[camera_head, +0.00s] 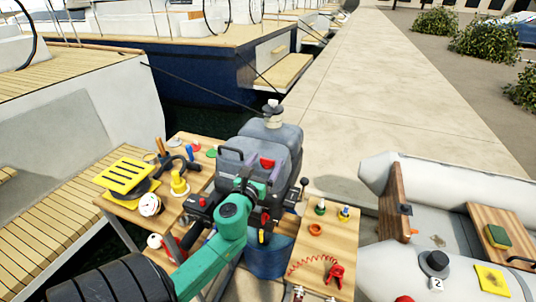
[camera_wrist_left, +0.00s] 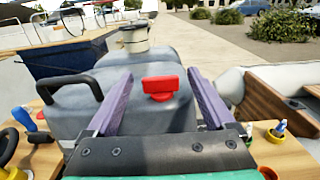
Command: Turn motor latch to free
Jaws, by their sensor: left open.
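The motor (camera_head: 283,152) is a grey outboard with a rounded cowl, and its cowl also fills the middle of the left wrist view (camera_wrist_left: 75,105). The red motor latch (camera_head: 267,163) sits on the cowl. In the left wrist view the latch (camera_wrist_left: 160,88) has a wide bar lying roughly crosswise over a short stem. My left gripper (camera_head: 256,183) is open, with its two purple fingers to the left and right of the latch in the wrist view. I see no finger touching the latch. My right gripper is not in view.
A wooden table (camera_head: 330,244) around the motor carries a red coiled cord (camera_head: 312,263) and small coloured fittings. A yellow slotted block (camera_head: 126,176) and a yellow cone (camera_head: 179,183) stand at left. A black handle (camera_wrist_left: 80,82) rises left of the fingers. A grey inflatable boat (camera_head: 440,180) lies right.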

